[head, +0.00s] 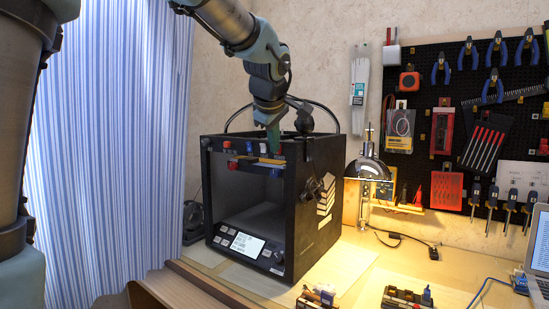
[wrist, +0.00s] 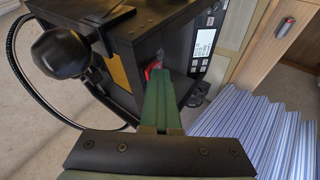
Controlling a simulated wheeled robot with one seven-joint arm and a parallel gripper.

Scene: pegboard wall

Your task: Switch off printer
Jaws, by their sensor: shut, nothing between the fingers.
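The printer (head: 300,215) is a black open-fronted box on the table, with a lit white display (head: 247,245) low on its front. The display also shows in the wrist view (wrist: 204,42). My gripper (head: 273,146) reaches down at the printer's top from above. In the wrist view, its green fingers (wrist: 157,80) are shut and empty, with their tips close beside a red switch-like part (wrist: 152,69) on the black body. The fingers partly cover this red part. I cannot tell whether they touch it, or which way it is set.
A lit desk lamp (head: 369,165) stands right of the printer. A pegboard (head: 425,165) with tools hangs on the wall. Small items (head: 318,296) lie at the table's front, and a laptop (head: 538,250) is at the right edge. A striped curtain (head: 120,140) hangs left.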

